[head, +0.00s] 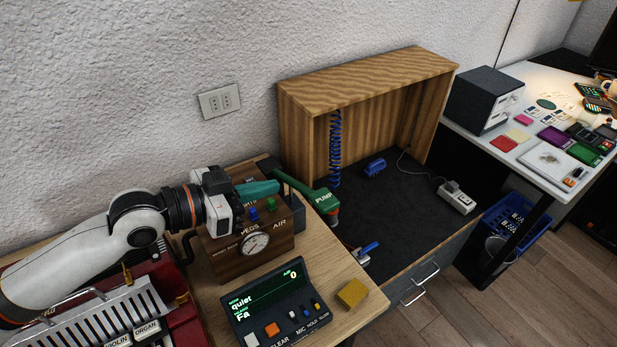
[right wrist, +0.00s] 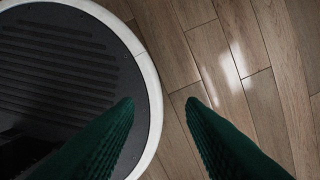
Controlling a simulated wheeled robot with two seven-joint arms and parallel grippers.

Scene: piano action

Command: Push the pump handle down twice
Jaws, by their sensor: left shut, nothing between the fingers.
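The green pump handle (head: 322,199), marked PUMP, reaches out over the right edge of the wooden bench, beside a wooden box with a round gauge (head: 255,243). My left gripper (head: 277,187) comes in from the left above that box. Its green fingers are together and empty, and their tips are near the inner end of the handle. I cannot tell whether they touch it. My right gripper (right wrist: 160,101) shows in the right wrist view with its two green fingers apart and nothing between them, above the floor.
A dark display panel (head: 276,302) and a yellow block (head: 352,293) sit at the bench front. A red accordion-like instrument (head: 112,318) lies under my left arm. A wooden cabinet (head: 366,67) with a coiled blue hose (head: 335,150) stands behind right.

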